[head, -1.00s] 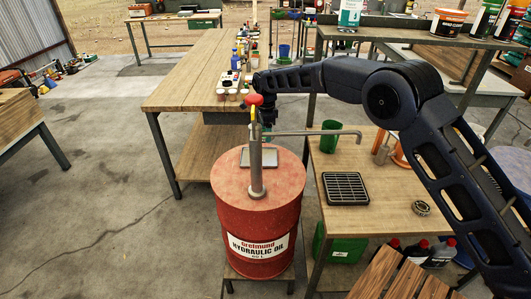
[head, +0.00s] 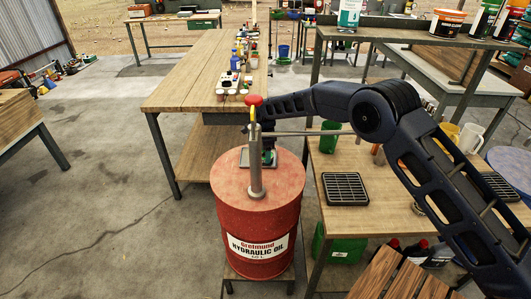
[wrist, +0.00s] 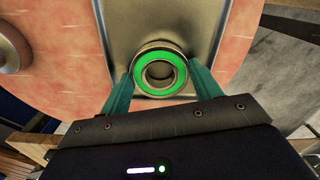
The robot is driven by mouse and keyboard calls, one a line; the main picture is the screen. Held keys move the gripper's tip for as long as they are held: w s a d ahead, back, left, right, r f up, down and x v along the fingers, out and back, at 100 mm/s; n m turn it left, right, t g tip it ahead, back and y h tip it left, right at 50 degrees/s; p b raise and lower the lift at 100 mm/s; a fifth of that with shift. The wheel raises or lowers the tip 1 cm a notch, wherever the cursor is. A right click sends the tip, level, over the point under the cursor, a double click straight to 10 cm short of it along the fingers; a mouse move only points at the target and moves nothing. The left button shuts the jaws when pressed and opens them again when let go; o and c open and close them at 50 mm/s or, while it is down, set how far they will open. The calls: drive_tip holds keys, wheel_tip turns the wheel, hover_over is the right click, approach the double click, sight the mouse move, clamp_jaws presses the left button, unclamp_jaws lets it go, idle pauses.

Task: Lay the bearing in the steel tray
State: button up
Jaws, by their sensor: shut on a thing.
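The bearing (wrist: 144,76), a metal ring with a bright green seal, sits between the teal fingers of my gripper (wrist: 160,80) in the wrist view. My gripper is shut on it. Beyond it lies the steel tray (wrist: 124,30), a grey rectangular pan on the red drum's top. The bearing is over the tray's near part; I cannot tell whether it touches the floor of the tray. In the head view my gripper (head: 268,155) reaches down at the tray (head: 245,160), partly hidden behind the pump pipe, and the bearing is not clearly visible.
A red oil drum (head: 255,215) carries the tray and an upright hand pump (head: 255,165) with a long spout, close to my gripper. On the wooden table at right are a black grate (head: 345,188), a green cup (head: 329,138) and another ring-shaped part (head: 418,208) beside my arm.

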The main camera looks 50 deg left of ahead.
drive_tip(key=shift+f, duration=0.15)
drive_tip(key=o, duration=1.3)
wheel_tip(320, 180, up, 12)
drive_tip(key=shift+r, duration=0.15)
